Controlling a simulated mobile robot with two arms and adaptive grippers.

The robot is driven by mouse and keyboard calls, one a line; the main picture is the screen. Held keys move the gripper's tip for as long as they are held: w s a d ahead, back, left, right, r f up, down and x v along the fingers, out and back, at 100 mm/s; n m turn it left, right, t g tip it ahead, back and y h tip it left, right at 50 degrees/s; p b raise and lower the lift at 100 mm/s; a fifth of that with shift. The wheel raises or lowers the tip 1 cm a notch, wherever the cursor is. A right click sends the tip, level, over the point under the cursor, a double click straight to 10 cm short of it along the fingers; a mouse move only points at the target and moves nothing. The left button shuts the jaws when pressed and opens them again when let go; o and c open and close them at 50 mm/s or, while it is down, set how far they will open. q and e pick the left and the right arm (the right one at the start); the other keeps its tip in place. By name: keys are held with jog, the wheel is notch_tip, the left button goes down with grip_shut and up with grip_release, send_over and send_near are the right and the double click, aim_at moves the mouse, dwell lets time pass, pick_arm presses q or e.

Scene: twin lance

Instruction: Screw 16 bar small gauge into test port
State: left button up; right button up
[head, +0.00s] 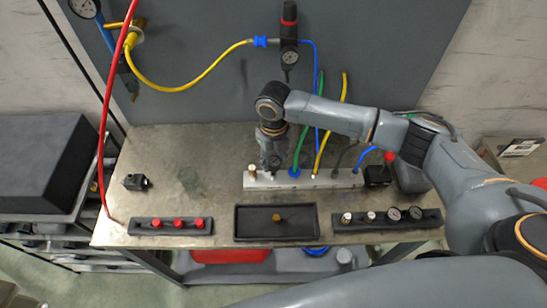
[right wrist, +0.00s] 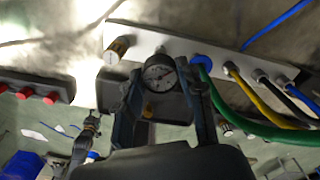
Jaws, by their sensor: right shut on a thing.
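My right gripper (head: 272,160) is at the left part of the silver port block (head: 318,181), between a brass-and-white fitting (head: 253,174) and the blue hose fitting. The gauge is at the block's edge (right wrist: 143,42) in that view. The dial's range is too small to read.
Blue, green, yellow and black hoses (head: 323,145) rise from the block just right of the gripper. A dark rack (head: 385,224) in front holds two gauges and two fittings. A black tray (head: 250,222) and a rack with red caps (head: 172,226) stand left of it.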

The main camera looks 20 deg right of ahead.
aim_at(274, 161)
jog(key=shift+f+b, duration=0.75)
jog(key=shift+f, duration=0.55)
jog(key=o, duration=1.2)
jog(key=shift+r, duration=0.15)
notch_tip(274, 161, up, 12)
jog(key=shift+f, duration=0.1)
